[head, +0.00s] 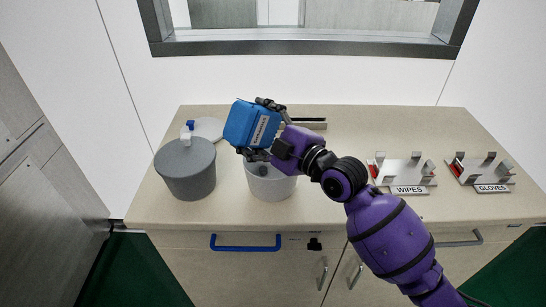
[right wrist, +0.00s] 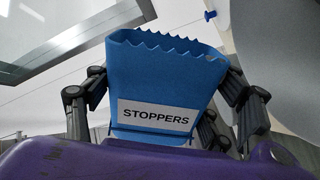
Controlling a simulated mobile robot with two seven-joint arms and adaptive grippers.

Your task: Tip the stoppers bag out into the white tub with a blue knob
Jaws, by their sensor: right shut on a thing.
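The blue bag (head: 250,126), labelled STOPPERS, is held tilted in the air above a white tub (head: 270,186). My right gripper (head: 262,128) is shut on the bag, its fingers on opposite sides. In the right wrist view the bag (right wrist: 165,80) shows a zigzag-edged open mouth; its contents are hidden. The bag and gripper hide most of the tub's top. A white round lid (head: 211,127) with a blue knob (head: 190,124) shows behind the grey tub. My left gripper is not in view.
A grey tub (head: 187,172) with a grey lid and white knob stands left of the white tub. Racks labelled WIPES (head: 408,190) and GLOVES (head: 492,188) stand at the right. The counter (head: 335,210) is bare in front; a window frame is behind.

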